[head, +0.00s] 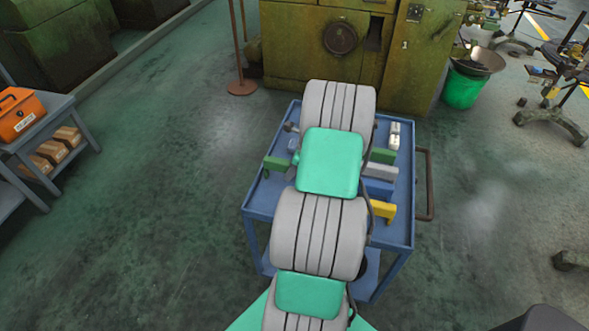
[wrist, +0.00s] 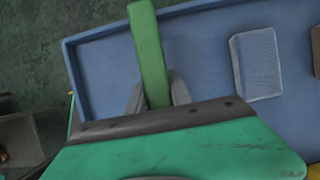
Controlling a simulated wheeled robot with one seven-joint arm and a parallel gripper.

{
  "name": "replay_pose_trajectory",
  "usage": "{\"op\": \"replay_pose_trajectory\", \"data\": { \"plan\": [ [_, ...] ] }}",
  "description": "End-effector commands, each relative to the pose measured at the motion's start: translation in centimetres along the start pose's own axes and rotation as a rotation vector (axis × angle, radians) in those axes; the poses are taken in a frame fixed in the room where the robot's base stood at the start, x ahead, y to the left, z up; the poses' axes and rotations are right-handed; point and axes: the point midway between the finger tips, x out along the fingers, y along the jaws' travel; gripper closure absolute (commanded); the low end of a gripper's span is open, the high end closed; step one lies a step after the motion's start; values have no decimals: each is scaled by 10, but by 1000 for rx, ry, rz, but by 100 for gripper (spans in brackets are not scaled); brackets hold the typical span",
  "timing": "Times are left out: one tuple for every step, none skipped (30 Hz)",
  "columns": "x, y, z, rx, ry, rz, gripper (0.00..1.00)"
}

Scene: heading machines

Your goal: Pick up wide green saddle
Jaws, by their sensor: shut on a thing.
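The wide green saddle (wrist: 148,45) stands out as a long green bar in the wrist view. It runs up from between the grey fingers and crosses the blue rim in the picture. My gripper (wrist: 156,92) is shut on its near end, with a finger on either side. In the head view a green piece, which looks like this saddle (head: 276,163), shows at the left edge of the blue cart, beside my arm. My fingers are hidden there behind my arm. I cannot tell whether the saddle touches the cart top.
The blue cart (head: 258,199) also carries a second green block (head: 383,155), a grey block (head: 380,171), a yellow piece (head: 383,209) and small white pieces (head: 394,135). A green machine (head: 300,45) stands behind it. Open floor lies left and right of the cart.

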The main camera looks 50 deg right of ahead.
Motion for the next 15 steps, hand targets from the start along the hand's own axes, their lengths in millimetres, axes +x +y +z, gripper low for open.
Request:
{"op": "replay_pose_trajectory", "data": {
  "plan": [
    [0,0,0,0,0,0,83],
    [0,0,0,0,0,0,86],
    [0,0,0,0,0,0,89],
    [0,0,0,0,0,0,92],
    [0,0,0,0,0,0,94],
    [0,0,0,0,0,0,97],
    [0,0,0,0,0,0,100],
    [0,0,0,0,0,0,100],
    [0,0,0,0,0,0,100],
    [0,0,0,0,0,0,100],
    [0,0,0,0,0,0,100],
    [0,0,0,0,0,0,100],
    [0,0,0,0,0,0,100],
    [0,0,0,0,0,0,100],
    [0,0,0,0,0,0,100]
  ]
}}
